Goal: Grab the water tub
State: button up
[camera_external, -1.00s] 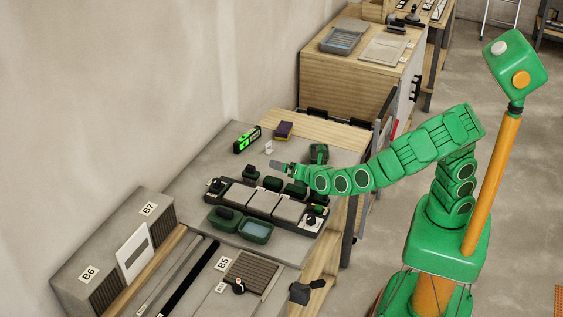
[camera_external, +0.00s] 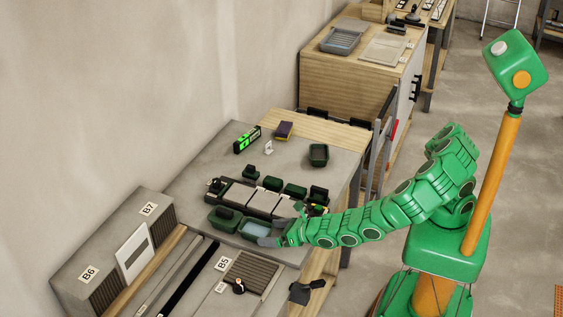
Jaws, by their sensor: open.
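A green tub with pale blue water (camera_external: 252,227) sits on the grey table in front of the tile rack, joined or close beside a dark green compartment (camera_external: 222,217). My gripper (camera_external: 265,241) is low at the tub's right front rim, with its grey fingers over or against that edge. The fingers cover part of the tub's right side. The gripper is open, and I cannot tell whether a finger touches the tub or reaches inside it.
A dark rack with grey tiles (camera_external: 263,201) and green blocks lies just behind. A separate green tub (camera_external: 318,154), a green level (camera_external: 246,140) and a purple-yellow sponge (camera_external: 284,130) stand farther back. A brown grille (camera_external: 251,275) lies in front. The table's back middle is clear.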

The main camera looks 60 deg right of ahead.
aim_at(259, 231)
jog(key=shift+d+x, duration=0.2)
jog(key=shift+x, duration=0.85)
jog(key=shift+d+x, duration=0.15)
jog(key=shift+x, duration=0.95)
jog(key=shift+w+a+f, duration=0.15)
jog(key=shift+w, duration=0.5)
jog(key=shift+c, duration=0.3)
jog(key=c, duration=1)
jog(key=shift+c, duration=0.2)
notch_tip(259, 231, up, 10)
